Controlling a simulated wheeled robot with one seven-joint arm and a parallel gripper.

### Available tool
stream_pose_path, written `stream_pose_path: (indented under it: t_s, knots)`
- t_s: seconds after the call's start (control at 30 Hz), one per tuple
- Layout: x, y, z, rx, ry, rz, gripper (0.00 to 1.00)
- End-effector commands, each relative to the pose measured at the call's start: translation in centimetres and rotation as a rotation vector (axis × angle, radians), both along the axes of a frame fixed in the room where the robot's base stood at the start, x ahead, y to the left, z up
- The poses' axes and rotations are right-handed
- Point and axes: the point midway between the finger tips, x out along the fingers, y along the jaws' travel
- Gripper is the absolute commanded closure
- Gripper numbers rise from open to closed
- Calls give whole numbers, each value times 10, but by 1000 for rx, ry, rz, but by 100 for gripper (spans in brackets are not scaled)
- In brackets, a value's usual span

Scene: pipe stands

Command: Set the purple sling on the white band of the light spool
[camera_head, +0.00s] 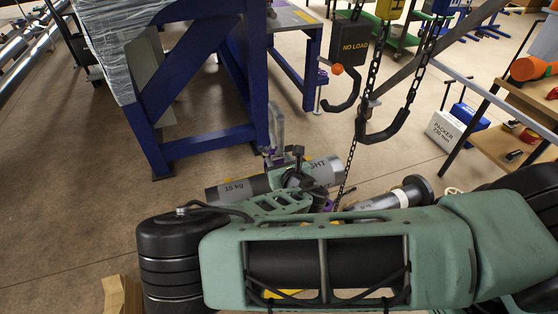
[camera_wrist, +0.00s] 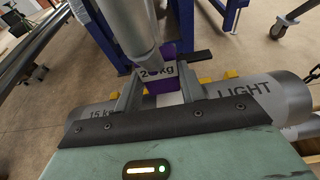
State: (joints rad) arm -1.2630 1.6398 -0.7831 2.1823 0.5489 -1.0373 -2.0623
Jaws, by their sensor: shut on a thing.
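The light spool is a grey cylinder with a dark middle, lying level; its end marked LIGHT (camera_wrist: 250,97) is at right in the wrist view, and its 15 kg end (camera_wrist: 92,115) is at left. In the head view it lies behind my green arm (camera_head: 232,189). My gripper (camera_wrist: 160,90) is over the spool's middle, its fingers closed on the purple sling (camera_wrist: 158,84). A small white patch (camera_wrist: 171,99) shows just below the sling, between the fingers. I cannot tell whether the sling touches the white band. In the head view my arm hides most of this.
A dark hook (camera_head: 385,128) hangs on chains near the spool, beside the NO LOAD block (camera_head: 355,42). A blue stand (camera_head: 200,85) stands behind. A flanged grey pipe (camera_head: 385,202) lies at right. A grey cylinder (camera_wrist: 125,30) rises close to the sling. Open floor lies at left.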

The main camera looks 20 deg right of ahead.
Motion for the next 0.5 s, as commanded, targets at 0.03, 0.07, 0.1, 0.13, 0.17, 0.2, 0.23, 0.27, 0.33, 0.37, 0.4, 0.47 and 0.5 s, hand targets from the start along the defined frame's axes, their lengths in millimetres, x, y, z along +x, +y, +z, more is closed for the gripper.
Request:
stream_pose_path:
  t_s: [0.03, 0.07, 0.1, 0.13, 0.17, 0.2, 0.23, 0.27, 0.33, 0.37, 0.4, 0.47, 0.5]
  knots:
    - [0, 0, -2, 0, -2, 0, 97]
    - [0, 0, -3, 0, -2, 0, 97]
    - [0, 0, -4, 0, -2, 0, 97]
    - [0, 0, -5, 0, -2, 0, 97]
    - [0, 0, -6, 0, -2, 0, 97]
    - [0, 0, -7, 0, -2, 0, 97]
    - [0, 0, -8, 0, -2, 0, 97]
    - [0, 0, -9, 0, -2, 0, 97]
    - [0, 0, -11, 0, -2, 0, 97]
    - [0, 0, -12, 0, -2, 0, 97]
    - [0, 0, -13, 0, -2, 0, 97]
    - [0, 0, -15, 0, -2, 0, 97]
    - [0, 0, -16, 0, -2, 0, 97]
